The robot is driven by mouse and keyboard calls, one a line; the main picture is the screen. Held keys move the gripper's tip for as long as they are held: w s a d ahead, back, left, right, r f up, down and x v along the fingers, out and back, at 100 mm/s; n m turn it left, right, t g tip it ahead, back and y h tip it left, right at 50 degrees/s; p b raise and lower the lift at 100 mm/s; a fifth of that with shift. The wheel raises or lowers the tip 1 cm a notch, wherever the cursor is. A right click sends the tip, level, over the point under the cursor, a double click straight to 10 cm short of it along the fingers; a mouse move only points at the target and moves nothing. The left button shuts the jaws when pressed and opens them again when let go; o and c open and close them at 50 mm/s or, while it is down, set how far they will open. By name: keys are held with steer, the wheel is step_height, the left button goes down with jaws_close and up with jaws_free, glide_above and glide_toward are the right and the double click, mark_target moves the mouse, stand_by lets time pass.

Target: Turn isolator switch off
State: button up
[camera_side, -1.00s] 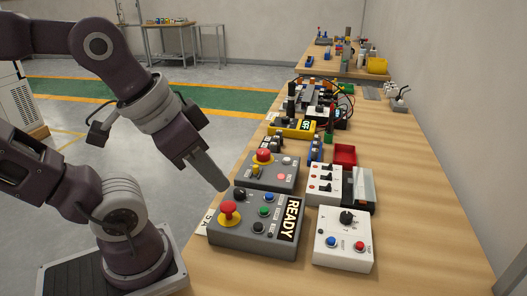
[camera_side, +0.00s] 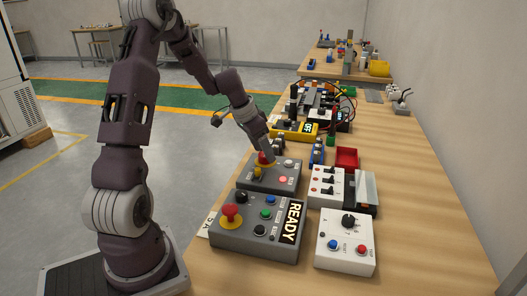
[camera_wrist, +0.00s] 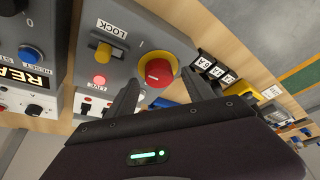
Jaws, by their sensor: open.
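A grey box (camera_side: 262,187) on the bench bears a red knob (camera_wrist: 158,73) on a round yellow base, with an "I" mark beside it. A yellow handle (camera_wrist: 104,53) under a "LOCK" label sits on the same face, near a lit red "LIVE" lamp (camera_wrist: 99,80). The red knob looks like the isolator switch, but I cannot read its name. My gripper (camera_wrist: 160,77) is open and empty, its fingers on either side of the red knob in the wrist view. In the side view my gripper (camera_side: 266,151) is just over the box and partly hides the knob. I cannot tell whether they touch.
A larger grey "READY" box (camera_side: 255,243) with a red mushroom button stands in front. White switch boxes (camera_side: 343,240) stand to the right, with a red tray (camera_side: 346,158) behind. A yellow meter (camera_side: 295,131) and cables lie farther back. The bench's right side is mostly clear.

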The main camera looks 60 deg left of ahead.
steer(key=shift+w+f, duration=0.15)
steer(key=shift+f, duration=0.25)
steer(key=shift+c, duration=0.2)
jaws_close()
